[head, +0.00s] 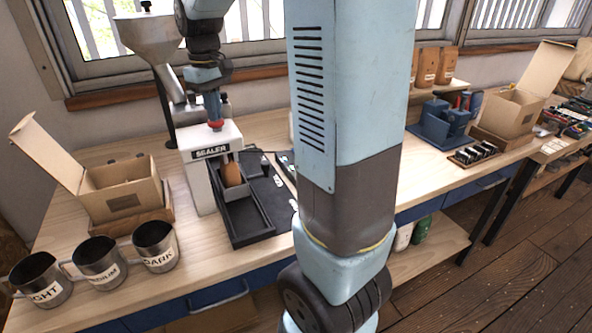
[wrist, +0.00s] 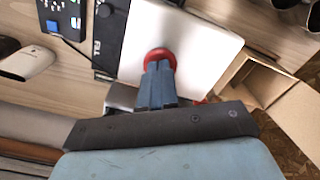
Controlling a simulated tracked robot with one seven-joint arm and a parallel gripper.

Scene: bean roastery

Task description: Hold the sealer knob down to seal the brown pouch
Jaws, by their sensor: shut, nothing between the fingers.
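The white sealer (head: 208,146) stands on the bench at left in the head view, with a red knob (head: 216,125) on its top. The knob also shows in the wrist view (wrist: 159,56). My gripper (head: 213,112) is shut and empty, pointing down with its fingertips at the knob. In the wrist view my gripper (wrist: 157,72) overlaps the knob's near edge; it looks in contact, but I cannot tell whether the knob is pressed down. The brown pouch (head: 231,174) stands upright in the black tray (head: 250,222) under the sealer's head, its top partly hidden.
A metal hopper (head: 150,45) rises behind the sealer. An open cardboard box (head: 122,188) and steel mugs labelled LIGHT (head: 40,281), MEDIUM (head: 98,263) and DARK (head: 156,246) stand at left. My arm hides the bench middle. A blue rack (head: 440,125) stands further right.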

